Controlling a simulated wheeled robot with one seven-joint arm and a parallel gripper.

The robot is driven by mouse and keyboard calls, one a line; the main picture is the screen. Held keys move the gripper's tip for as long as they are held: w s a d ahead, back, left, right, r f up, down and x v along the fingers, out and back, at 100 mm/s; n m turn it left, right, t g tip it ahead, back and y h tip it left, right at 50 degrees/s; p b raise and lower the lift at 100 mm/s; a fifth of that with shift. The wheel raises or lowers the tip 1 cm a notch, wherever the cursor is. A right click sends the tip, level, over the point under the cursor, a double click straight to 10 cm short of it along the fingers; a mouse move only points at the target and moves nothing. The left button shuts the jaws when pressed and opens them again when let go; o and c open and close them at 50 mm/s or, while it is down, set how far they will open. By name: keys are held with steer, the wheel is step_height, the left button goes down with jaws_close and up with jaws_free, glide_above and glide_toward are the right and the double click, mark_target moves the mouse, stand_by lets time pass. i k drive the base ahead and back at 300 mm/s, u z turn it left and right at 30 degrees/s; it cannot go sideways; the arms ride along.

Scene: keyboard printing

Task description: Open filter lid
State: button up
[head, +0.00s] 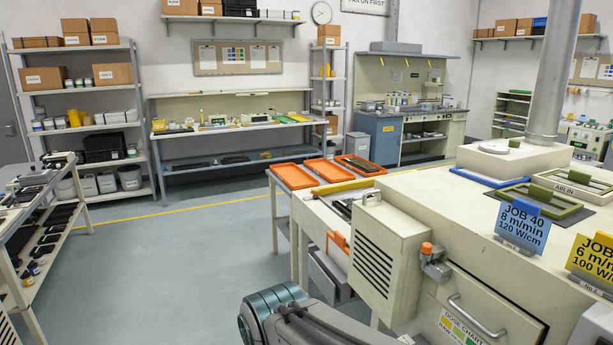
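A cream machine (440,205) fills the right side of the head view. On its top at the right are two olive-green frames with raised handles, one nearer (541,209) and one farther back (592,195). An "AIR IN" label lies by them. These may be the filter lid and its opening, but I cannot tell for sure. The nearer frame lies flat, with a dark panel beside it. The blue JOB 40 card partly covers this area. Part of my arm shows at the bottom centre, but my gripper is out of view.
A blue JOB 40 card (522,228) and a yellow card (592,258) stand at the machine's near edge. A pale duct (553,70) rises behind the frames. Orange trays (294,176) sit left of the machine. A shelf cart (40,235) stands far left; the floor between is clear.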

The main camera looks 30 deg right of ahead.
mark_target(404, 226)
steer(key=z, duration=0.55)
steer(key=i, duration=1.5)
steer(key=z, duration=0.95)
